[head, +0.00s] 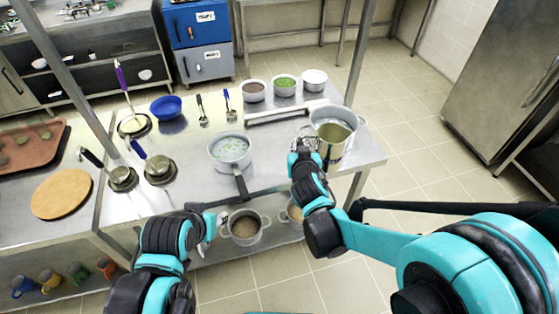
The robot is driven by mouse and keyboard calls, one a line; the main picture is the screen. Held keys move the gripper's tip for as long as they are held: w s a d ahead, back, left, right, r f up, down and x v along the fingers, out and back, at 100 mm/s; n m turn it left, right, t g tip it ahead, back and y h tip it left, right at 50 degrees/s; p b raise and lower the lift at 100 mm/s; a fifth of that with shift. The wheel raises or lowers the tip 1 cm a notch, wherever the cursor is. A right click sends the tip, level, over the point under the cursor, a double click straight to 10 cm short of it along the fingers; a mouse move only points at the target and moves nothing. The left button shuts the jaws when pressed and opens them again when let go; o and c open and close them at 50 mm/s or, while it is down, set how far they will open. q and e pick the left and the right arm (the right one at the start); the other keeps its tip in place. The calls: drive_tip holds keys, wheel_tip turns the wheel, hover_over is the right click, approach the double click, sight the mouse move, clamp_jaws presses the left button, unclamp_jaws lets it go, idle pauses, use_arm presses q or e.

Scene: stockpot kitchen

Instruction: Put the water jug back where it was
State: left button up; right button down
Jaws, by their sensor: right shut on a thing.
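The water jug, a shiny metal vessel (331,146) with a wide open top, is at the right end of the steel table (368,150). It looks upright. I cannot tell whether its base touches the table. My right gripper (304,149) is shut on its left side, where the handle appears to be; the fingers partly hide the hold. My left gripper (210,226) is low in front of the table's front edge, near the saucepan handle and apart from the jug.
A saucepan (230,150) with pale contents stands left of the jug, handle toward me. Pots (245,227) stand on the lower shelf. A slanted post (358,55) rises behind the jug.

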drive_tip(key=w+a+r+n+y, duration=0.2)
drive_tip(key=a+r+n+y, duration=0.1)
drive_tip(key=a, duration=0.9)
drive_tip(key=shift+g+y, duration=0.3)
drive_tip(key=shift+g, duration=0.1)
drive_tip(key=f+b, duration=0.1)
drive_tip(key=f, duration=0.2)
drive_tip(key=f+b, duration=0.1)
drive_tip(key=f, duration=0.2)
drive_tip(key=f+b, duration=0.1)
drive_tip(key=f, duration=0.2)
drive_tip(key=shift+w+a+f+b, duration=0.25)
drive_tip(key=shift+a+f+b, duration=0.05)
drive_tip(key=shift+f+b, duration=0.1)
drive_tip(key=shift+r, duration=0.2)
drive_tip(key=c, duration=2)
unclamp_jaws()
drive_tip(key=shift+f, duration=0.2)
drive_tip(key=shift+o, duration=0.6)
drive_tip(key=shift+r, duration=0.1)
